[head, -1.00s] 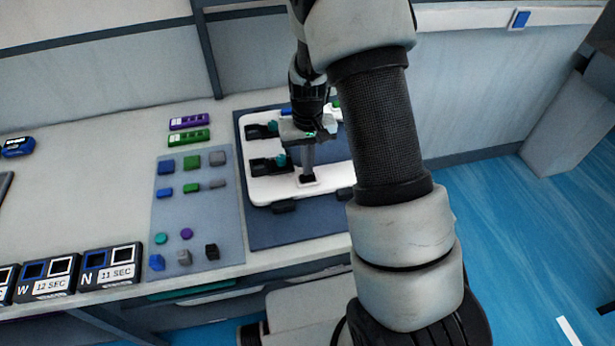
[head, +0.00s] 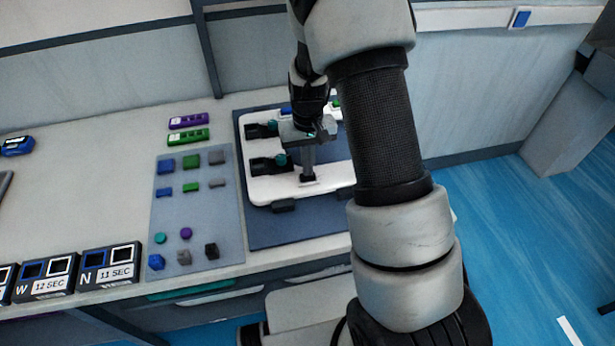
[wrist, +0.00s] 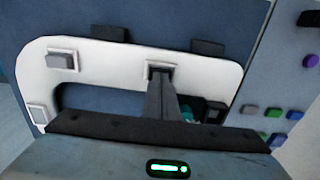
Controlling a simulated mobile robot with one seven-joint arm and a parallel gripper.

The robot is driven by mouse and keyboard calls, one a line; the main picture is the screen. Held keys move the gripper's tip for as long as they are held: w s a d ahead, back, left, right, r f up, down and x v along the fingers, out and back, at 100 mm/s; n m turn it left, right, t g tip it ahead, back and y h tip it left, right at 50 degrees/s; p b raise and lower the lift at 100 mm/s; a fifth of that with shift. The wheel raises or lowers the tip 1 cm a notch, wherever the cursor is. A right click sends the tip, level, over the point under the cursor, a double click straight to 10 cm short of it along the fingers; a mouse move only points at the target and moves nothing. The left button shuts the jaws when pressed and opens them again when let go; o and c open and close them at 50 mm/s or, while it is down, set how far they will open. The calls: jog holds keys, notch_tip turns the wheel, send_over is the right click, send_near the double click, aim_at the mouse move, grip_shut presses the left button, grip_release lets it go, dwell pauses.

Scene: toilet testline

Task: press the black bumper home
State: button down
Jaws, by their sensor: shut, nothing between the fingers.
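A white toilet seat (head: 265,192) lies flat on a dark blue mat; it also shows in the wrist view (wrist: 215,75). My gripper (head: 308,176) is shut and points down at the seat's near edge. In the wrist view its fingertips (wrist: 160,74) are over a square white-framed seat pocket (wrist: 150,64). A dark piece shows at the tips in the head view; I cannot tell whether it is the black bumper or the fingertips. A grey bumper (wrist: 62,60) sits in another framed pocket.
The parts mat (head: 205,220) left of the seat holds several coloured blocks and discs. Purple (head: 188,121) and green (head: 188,137) labelled strips lie behind it. Labelled black boxes (head: 110,264) stand at the front left. Black fittings (head: 262,165) sit on the seat's left side.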

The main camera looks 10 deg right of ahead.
jog(key=shift+f+b, duration=0.45)
jog(key=shift+f, duration=0.15)
dwell(0.6)
notch_tip(320, 180, up, 8)
jog(key=p, duration=0.5)
dwell(0.3)
dwell(0.4)
notch_tip(320, 180, up, 12)
jog(key=s+f+t, duration=0.1)
jog(key=s, duration=0.2)
jog(key=s+r+t, duration=0.4)
jog(key=s+r, duration=1.2)
jog(key=s, duration=0.3)
jog(key=shift+r+t+p, duration=0.3)
jog(key=shift+r+p, duration=0.1)
